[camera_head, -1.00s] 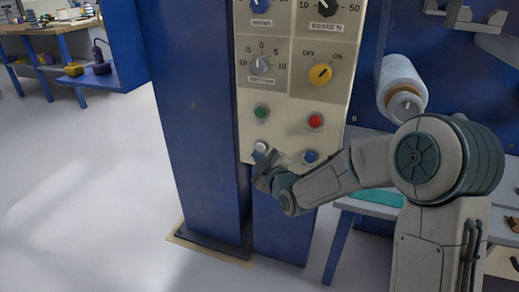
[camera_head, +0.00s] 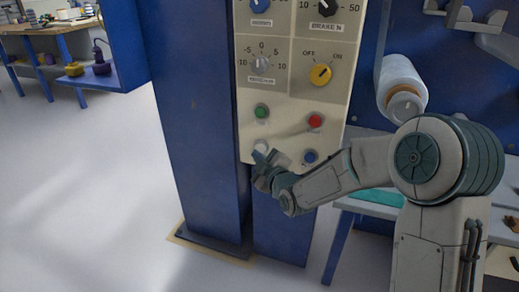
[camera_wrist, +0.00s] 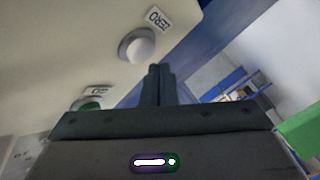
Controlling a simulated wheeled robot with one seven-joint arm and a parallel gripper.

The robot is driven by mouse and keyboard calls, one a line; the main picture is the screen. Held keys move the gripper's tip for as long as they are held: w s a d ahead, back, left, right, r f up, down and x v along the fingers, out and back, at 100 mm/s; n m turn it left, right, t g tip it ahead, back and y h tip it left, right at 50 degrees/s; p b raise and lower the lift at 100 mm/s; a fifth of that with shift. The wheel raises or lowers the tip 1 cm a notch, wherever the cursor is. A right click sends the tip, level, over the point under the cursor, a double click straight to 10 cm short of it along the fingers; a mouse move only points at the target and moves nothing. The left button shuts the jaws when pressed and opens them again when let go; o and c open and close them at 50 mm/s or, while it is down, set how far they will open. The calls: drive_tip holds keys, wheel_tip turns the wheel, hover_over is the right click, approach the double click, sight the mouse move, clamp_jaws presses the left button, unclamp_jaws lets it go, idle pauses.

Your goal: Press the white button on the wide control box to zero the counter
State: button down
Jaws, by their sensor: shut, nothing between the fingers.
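The wide control box (camera_head: 285,135) is a cream panel on a blue column. Its white button (camera_head: 260,146) sits at the lower left, below the green button (camera_head: 261,112). In the wrist view the white button (camera_wrist: 137,46) shows as a pale dome in a grey ring, beside a label reading ZERO (camera_wrist: 155,17). My gripper (camera_head: 260,156) is shut and empty, its fingertips at the white button's lower edge in the head view. In the wrist view the fingertips (camera_wrist: 159,69) are just below and right of the button, with a small gap in the picture. Whether they touch it cannot be told.
A red button (camera_head: 315,121) and a blue button (camera_head: 309,157) are on the panel's right side. A yellow OFF/ON knob (camera_head: 320,74) sits above. A white film roll (camera_head: 402,85) is at the right. The floor at the left is clear.

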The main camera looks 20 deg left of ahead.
drive_tip(key=shift+w, duration=0.1)
drive_tip(key=shift+w+b, duration=0.3)
drive_tip(key=shift+b, duration=0.05)
drive_tip(key=shift+w, duration=0.5)
idle(0.8)
drive_tip(key=shift+s+b, duration=0.15)
drive_tip(key=shift+b, duration=0.2)
drive_tip(key=shift+s+b, duration=0.4)
drive_tip(key=shift+s, duration=0.35)
drive_tip(key=shift+s+a+b, duration=0.2)
drive_tip(key=shift+s+b, duration=1)
drive_tip(key=shift+s, duration=1.3)
